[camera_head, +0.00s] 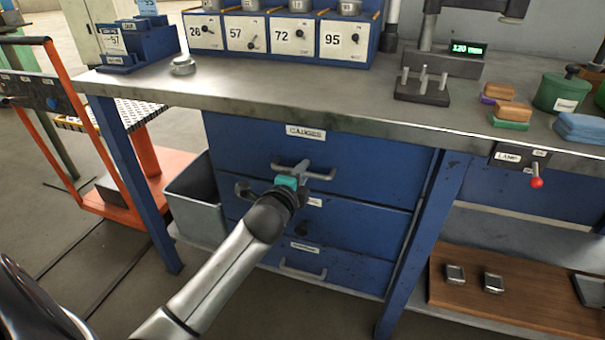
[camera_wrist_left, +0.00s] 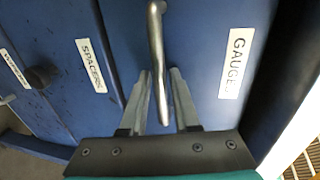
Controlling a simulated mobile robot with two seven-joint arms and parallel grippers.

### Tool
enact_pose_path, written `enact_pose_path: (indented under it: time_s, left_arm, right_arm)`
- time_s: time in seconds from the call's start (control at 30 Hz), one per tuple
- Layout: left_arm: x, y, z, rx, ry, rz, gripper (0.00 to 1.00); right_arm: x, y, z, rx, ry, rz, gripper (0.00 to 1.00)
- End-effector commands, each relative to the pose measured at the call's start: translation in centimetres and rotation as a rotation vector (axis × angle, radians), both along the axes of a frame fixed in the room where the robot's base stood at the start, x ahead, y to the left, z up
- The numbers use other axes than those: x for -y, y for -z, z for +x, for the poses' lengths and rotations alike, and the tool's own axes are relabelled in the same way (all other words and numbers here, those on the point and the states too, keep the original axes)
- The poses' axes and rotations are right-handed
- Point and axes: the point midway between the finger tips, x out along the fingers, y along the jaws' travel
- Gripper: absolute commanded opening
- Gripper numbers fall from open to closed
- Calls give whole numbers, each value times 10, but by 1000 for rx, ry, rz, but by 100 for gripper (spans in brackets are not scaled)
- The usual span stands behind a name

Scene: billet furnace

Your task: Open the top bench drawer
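The blue bench has a stack of drawers. The top drawer (camera_head: 375,165), labelled GAUGES, looks closed, its front level with the frame. Its metal bar handle (camera_head: 320,176) runs across the front and is partly covered by my left gripper (camera_head: 303,172). In the left wrist view, the handle (camera_wrist_left: 156,45) passes between the two fingers of my left gripper (camera_wrist_left: 162,90), with a narrow gap seen on both sides, so the fingers look open around it. The GAUGES label (camera_wrist_left: 236,63) is beside them. My right gripper is not in view.
Below are a middle drawer (camera_head: 365,219) and a bottom drawer (camera_head: 345,268). A grey bin (camera_head: 205,215) stands left of the drawers, with an orange cart (camera_head: 90,130) beyond. A blue bench leg (camera_head: 418,240) is to the right. The worktop (camera_head: 300,95) overhangs the drawers.

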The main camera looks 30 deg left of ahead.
Motion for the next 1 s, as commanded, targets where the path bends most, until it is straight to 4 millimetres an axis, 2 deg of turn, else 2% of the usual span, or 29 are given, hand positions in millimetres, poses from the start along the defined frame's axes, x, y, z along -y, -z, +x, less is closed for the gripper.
enact_pose_path:
  time_s: [0.13, 0.4, 1.0]
  left_arm:
    - [0, 0, 0, 0, 0, 0, 28]
    - [0, 0, 0, 1, 0, 0, 0]
    - [0, 0, 0, 0, 0, -1, 0]
  right_arm:
    - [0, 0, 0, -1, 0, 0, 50]
    - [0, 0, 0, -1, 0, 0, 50]
    - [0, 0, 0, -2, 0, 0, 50]
